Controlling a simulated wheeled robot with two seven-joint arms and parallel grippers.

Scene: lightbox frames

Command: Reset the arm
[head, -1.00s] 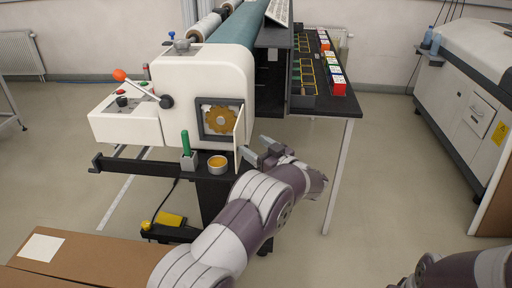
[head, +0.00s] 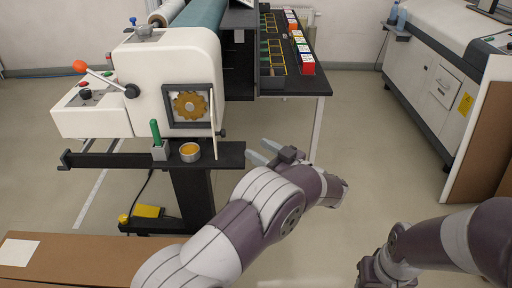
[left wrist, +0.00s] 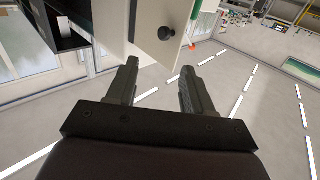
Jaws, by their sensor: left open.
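My left gripper (head: 264,152) is held in the air to the right of the white machine (head: 172,70), just right of its small open door (head: 214,108). In the left wrist view its two fingers (left wrist: 156,82) stand apart with nothing between them. A white panel with a black knob (left wrist: 166,32) shows just beyond the fingertips, apart from them. My right arm (head: 440,240) comes in at the lower right of the head view. Its end is dark and partly cut off by the lower edge, so its fingers cannot be made out.
A gold gear (head: 190,105) shows in the machine's window. A small pot (head: 189,152) and a green-handled tool (head: 155,133) stand on the black shelf below. A black table (head: 318,86) with colored boxes stands behind my left gripper. The floor between the arms is clear.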

